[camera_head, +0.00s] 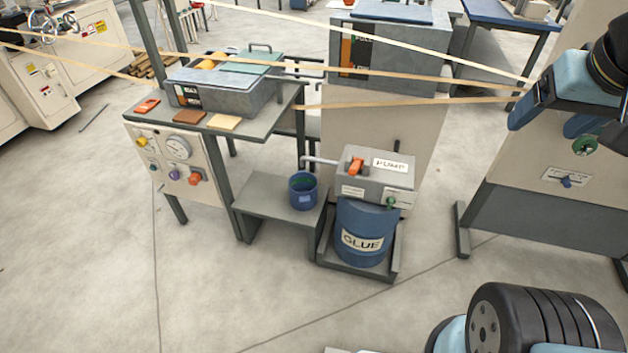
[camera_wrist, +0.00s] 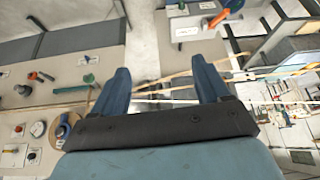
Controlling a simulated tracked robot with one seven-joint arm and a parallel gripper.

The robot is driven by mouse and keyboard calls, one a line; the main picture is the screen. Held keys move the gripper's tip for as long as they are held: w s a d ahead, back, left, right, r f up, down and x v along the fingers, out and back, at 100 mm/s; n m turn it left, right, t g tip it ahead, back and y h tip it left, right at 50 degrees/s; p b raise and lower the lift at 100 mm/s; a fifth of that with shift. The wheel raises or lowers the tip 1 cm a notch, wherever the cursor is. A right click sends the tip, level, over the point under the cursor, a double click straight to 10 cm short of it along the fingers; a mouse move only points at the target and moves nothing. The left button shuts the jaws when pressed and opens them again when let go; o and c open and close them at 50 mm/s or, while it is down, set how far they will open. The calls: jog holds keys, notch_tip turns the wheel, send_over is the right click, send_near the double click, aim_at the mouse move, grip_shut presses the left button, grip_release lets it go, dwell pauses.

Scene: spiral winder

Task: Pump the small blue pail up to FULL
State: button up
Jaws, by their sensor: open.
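The small blue pail (camera_head: 303,191) stands upright on a low grey shelf, under the end of the pump's spout (camera_head: 318,161). Its inside looks dark greenish; I cannot read a fill level. The grey pump box (camera_head: 378,178), labelled PUMP, sits over a blue GLUE drum (camera_head: 362,232). It has an orange lever (camera_head: 355,165) on top and a green knob (camera_head: 390,201) in front. My gripper is at the upper right in the head view, away from the pump and pail. In the wrist view my gripper (camera_wrist: 163,68) has its two blue fingers apart, with nothing between them.
Pale strips run across the upper head view, in front of the pump area's back. A grey table (camera_head: 250,120) with a control panel (camera_head: 165,160) stands left of the pail. A grey-based stand (camera_head: 540,225) is at the right.

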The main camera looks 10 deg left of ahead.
jog(key=shift+c, duration=0.3)
jog(key=shift+w, duration=0.3)
jog(key=shift+c, duration=1.4)
jog(key=w+a+f+n, duration=0.1)
jog(key=w, duration=0.2)
jog(key=w+a+n+g, duration=0.1)
jog(key=w, duration=0.2)
jog(key=w+a+f+n+h, duration=0.1)
jog(key=w, duration=0.2)
jog(key=shift+w+f, duration=0.15)
jog(key=shift+f, duration=0.2)
grip_shut()
jog(key=w+a+f+n+g, duration=0.1)
jog(key=w+a+f+n, duration=0.2)
jog(key=w+a+f, duration=0.4)
jog(key=w+a+f+n+g, duration=0.2)
jog(key=w+a+f+n, duration=0.25)
jog(key=w+f, duration=0.45)
jog(key=w+a+f+n+g+y, duration=0.1)
jog(key=w+a+f+n+y, duration=0.1)
jog(key=a+f, duration=0.8)
notch_tip(320, 180, down, 3)
jog(key=shift+w+a+n, duration=0.3)
jog(key=shift+w+n, duration=0.15)
jog(key=shift+w, duration=0.15)
jog(key=shift+f, duration=0.1)
